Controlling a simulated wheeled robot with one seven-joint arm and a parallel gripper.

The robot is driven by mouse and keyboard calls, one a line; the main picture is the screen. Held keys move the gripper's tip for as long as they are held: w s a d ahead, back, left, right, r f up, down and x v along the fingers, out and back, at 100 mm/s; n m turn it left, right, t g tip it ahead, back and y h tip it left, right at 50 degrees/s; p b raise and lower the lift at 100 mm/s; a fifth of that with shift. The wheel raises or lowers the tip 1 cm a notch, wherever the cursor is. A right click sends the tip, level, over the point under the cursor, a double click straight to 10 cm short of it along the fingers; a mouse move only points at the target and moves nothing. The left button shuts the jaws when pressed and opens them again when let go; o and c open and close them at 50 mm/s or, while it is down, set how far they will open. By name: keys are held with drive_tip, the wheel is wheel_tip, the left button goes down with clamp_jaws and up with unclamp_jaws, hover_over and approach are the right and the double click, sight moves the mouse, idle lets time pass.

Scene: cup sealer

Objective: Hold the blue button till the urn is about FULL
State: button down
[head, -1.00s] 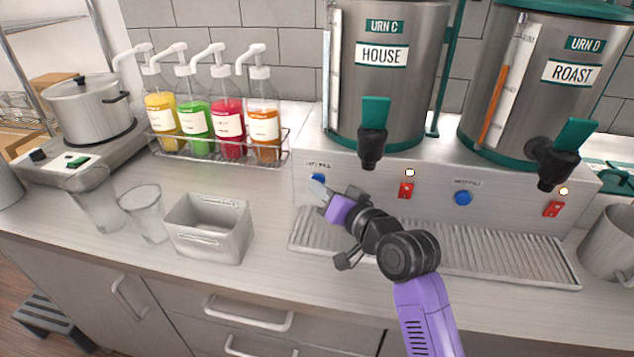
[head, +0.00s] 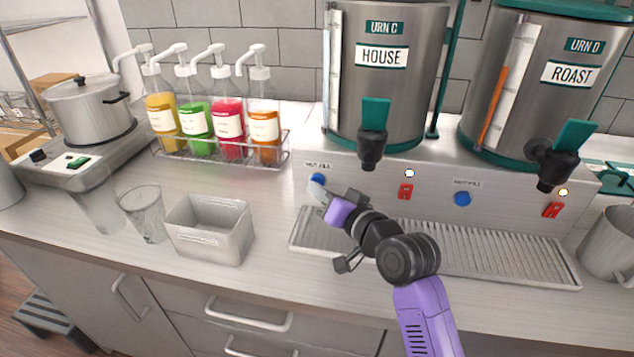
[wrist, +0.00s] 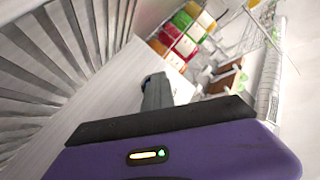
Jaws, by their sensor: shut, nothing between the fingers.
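The blue button (head: 317,179) for hot fill is on the machine's front panel below urn C (head: 400,105), labelled HOUSE. My gripper (head: 317,190) is shut and empty, its tips at the button's lower edge; I cannot tell whether they press it. Urn C's sight gauge (head: 334,70) looks pale, with no coloured column that I can make out. A second blue button (head: 462,198) sits below urn D (head: 545,90), labelled ROAST, whose gauge (head: 494,105) shows an orange column.
Red switches (head: 405,191) with small lights sit right of each button. Black taps with teal levers (head: 374,125) hang above the ribbed drip tray (head: 500,265). Left are a metal bin (head: 209,240), clear cups (head: 144,215), syrup pump bottles (head: 228,115) and a pot (head: 88,108).

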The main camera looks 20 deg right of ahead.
drive_tip(key=shift+s+a, duration=0.4)
drive_tip(key=shift+s, duration=0.2)
drive_tip(key=shift+p, duration=0.3)
drive_tip(key=shift+s+a+p, duration=0.5)
drive_tip(key=shift+s+a, duration=0.25)
drive_tip(key=shift+s, duration=0.25)
drive_tip(key=shift+s+a+p, duration=0.5)
drive_tip(key=shift+s+a, duration=0.25)
drive_tip(key=shift+s, duration=0.25)
